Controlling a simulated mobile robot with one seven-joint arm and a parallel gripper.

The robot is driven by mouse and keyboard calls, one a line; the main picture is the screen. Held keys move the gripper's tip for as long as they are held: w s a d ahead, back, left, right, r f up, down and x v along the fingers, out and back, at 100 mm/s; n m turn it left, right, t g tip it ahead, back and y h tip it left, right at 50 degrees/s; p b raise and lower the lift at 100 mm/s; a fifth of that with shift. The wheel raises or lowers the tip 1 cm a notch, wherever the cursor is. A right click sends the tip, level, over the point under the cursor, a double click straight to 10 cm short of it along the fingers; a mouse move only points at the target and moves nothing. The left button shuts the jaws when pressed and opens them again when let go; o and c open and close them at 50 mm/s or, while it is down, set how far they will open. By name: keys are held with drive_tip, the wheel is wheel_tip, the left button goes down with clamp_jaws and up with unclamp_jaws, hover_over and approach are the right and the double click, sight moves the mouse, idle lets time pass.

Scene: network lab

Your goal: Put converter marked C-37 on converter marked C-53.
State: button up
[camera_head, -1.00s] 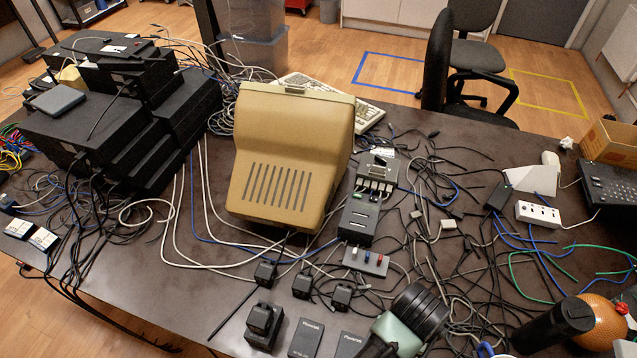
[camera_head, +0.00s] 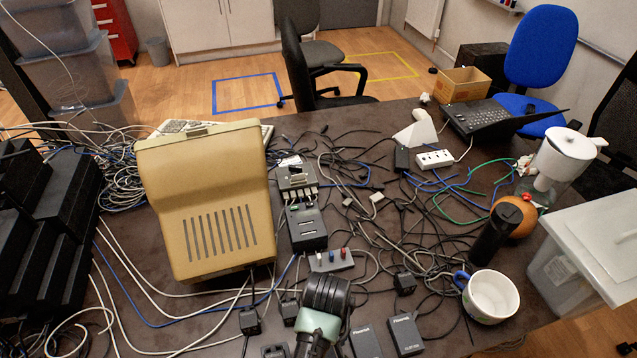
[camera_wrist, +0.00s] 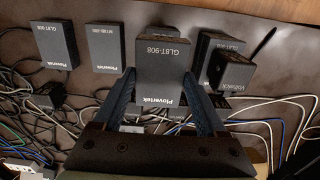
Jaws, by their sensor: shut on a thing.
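My gripper (camera_wrist: 160,74) is shut on a black box (camera_wrist: 164,66) in the wrist view, with one finger on each side. The box's label reads Plovertek GL8T-908. No C-37 or C-53 mark is legible on any box, so I cannot tell which converter is which. Similar black boxes show in the wrist view at left (camera_wrist: 55,46) and left of centre (camera_wrist: 105,46). At right, a box (camera_wrist: 217,42) has a smaller block (camera_wrist: 232,73) against or on it. In the head view my arm hides the held box; two flat boxes (camera_head: 366,342) (camera_head: 405,335) lie beside it.
Black units are stacked (camera_head: 45,230) at far left. Loose cables and small adapters (camera_head: 404,283) cover much of the table (camera_head: 440,325). A white mug (camera_head: 492,297) and dark cylinder (camera_head: 495,235) stand at right.

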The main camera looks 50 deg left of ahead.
drive_tip(key=shift+f, duration=2.85)
drive_tip(key=shift+f, duration=0.15)
drive_tip(key=o, duration=1.6)
wheel_tip(320, 180, up, 12)
drive_tip(key=shift+r, duration=0.2)
